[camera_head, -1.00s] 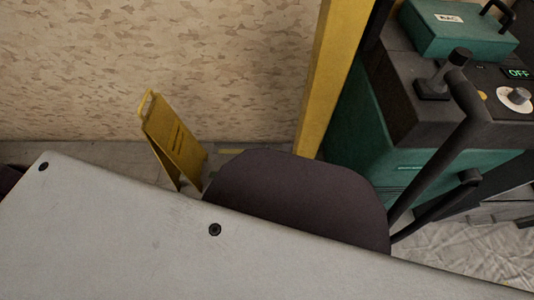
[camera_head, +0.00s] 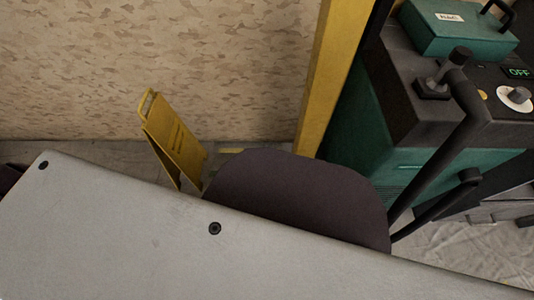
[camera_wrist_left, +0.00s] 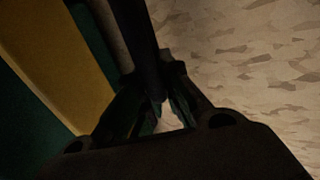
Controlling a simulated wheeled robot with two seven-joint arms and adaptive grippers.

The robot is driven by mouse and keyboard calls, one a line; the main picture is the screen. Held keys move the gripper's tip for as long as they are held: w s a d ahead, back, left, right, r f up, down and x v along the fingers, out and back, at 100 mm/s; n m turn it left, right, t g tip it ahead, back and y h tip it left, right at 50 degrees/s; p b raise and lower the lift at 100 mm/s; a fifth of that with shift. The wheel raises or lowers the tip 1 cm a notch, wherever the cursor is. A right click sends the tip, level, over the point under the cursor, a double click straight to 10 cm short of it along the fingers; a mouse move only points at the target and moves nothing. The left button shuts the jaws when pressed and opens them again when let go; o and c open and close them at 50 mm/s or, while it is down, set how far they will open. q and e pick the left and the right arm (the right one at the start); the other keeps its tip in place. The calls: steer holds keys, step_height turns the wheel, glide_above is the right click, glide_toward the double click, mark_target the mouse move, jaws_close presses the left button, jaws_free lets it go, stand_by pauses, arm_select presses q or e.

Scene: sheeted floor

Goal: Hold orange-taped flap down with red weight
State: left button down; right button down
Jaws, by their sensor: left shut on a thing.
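No red weight and no orange-taped flap show in either view. My left gripper (camera_wrist_left: 152,108) shows in the left wrist view only, dark and dimly lit. Its fingers are closed around the lower end of a dark bar (camera_wrist_left: 138,40) that runs up to the top edge of the picture. The bar looks like a black handle tube, but it is too dark to tell what it belongs to. My right gripper is in neither view.
A green and black machine (camera_head: 420,120) with black handle tubes and a lit "OFF" display stands at right. A yellow post (camera_head: 325,85) is beside it. A yellow folding floor sign (camera_head: 175,140) stands by the mottled wall (camera_head: 200,60). Wrinkled sheeting (camera_head: 465,255) covers the floor lower right.

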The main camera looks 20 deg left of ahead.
arm_select(q)
steer(key=shift+w, duration=0.1)
stand_by(0.5)
steer(key=c, duration=1.7)
jaws_free()
steer(key=shift+o, duration=0.3)
steer(key=shift+f, duration=0.15)
steer(key=shift+r, duration=0.3)
steer(key=shift+o, duration=0.7)
steer(key=shift+r, duration=4.7)
